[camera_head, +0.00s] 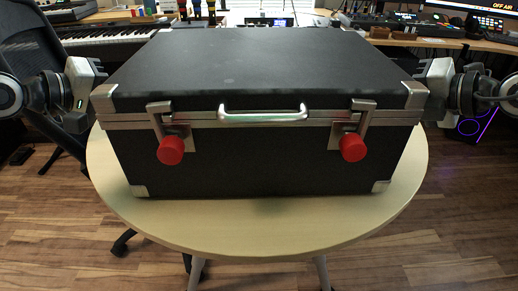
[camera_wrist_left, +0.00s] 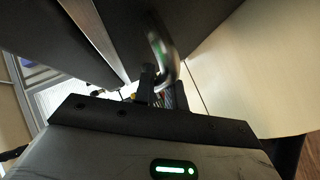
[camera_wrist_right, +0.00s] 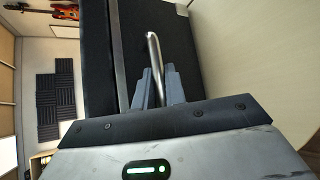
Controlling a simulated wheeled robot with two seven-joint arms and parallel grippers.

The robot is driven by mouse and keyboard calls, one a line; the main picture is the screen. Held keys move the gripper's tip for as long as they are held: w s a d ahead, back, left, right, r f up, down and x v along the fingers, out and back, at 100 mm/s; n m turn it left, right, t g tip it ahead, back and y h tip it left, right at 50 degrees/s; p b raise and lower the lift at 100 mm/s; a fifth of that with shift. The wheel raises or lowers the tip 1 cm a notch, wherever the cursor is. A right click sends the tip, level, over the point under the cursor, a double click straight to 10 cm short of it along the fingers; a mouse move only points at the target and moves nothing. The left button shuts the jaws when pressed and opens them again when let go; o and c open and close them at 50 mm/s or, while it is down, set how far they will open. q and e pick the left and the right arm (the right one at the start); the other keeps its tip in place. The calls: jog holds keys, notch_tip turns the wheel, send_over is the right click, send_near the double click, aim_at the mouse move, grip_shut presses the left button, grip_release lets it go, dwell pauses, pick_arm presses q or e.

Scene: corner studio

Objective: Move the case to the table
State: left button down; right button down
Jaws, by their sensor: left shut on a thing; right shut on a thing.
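The case (camera_head: 260,75), black with silver corners and edges, is closed and level, over the round pale table (camera_head: 270,230). I cannot tell if its base touches the tabletop. Its front has a silver handle (camera_head: 262,114) and two latches with red knobs (camera_head: 171,150) (camera_head: 352,148). My left gripper (camera_wrist_left: 160,88) is shut on a metal side handle (camera_wrist_left: 158,45) at the case's left end. My right gripper (camera_wrist_right: 157,88) is shut on the matching side handle (camera_wrist_right: 153,45) at the right end.
A desk with a keyboard (camera_head: 110,36) stands behind at the left, and another with a monitor (camera_head: 480,15) and audio gear at the right. A dark office chair (camera_head: 35,60) stands close to the table's left side. Open wooden floor lies in front.

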pick_arm(q)
jog(key=c, duration=1.7)
grip_release()
jog(key=shift+f, duration=0.1)
pick_arm(e)
jog(key=c, duration=1.7)
grip_release()
jog(key=shift+f, duration=0.1)
pick_arm(q)
jog(key=shift+o, duration=1.2)
jog(key=shift+s, duration=0.1)
pick_arm(e)
jog(key=shift+o, duration=1.2)
jog(key=shift+s, duration=0.1)
jog(key=shift+r, duration=0.2)
pick_arm(q)
jog(key=shift+s+r, duration=0.1)
jog(key=shift+r, duration=0.1)
jog(key=v, duration=0.7)
jog(key=shift+s+a, duration=0.25)
pick_arm(e)
jog(key=v, duration=1.2)
jog(key=shift+f, duration=0.2)
jog(key=shift+d, duration=0.1)
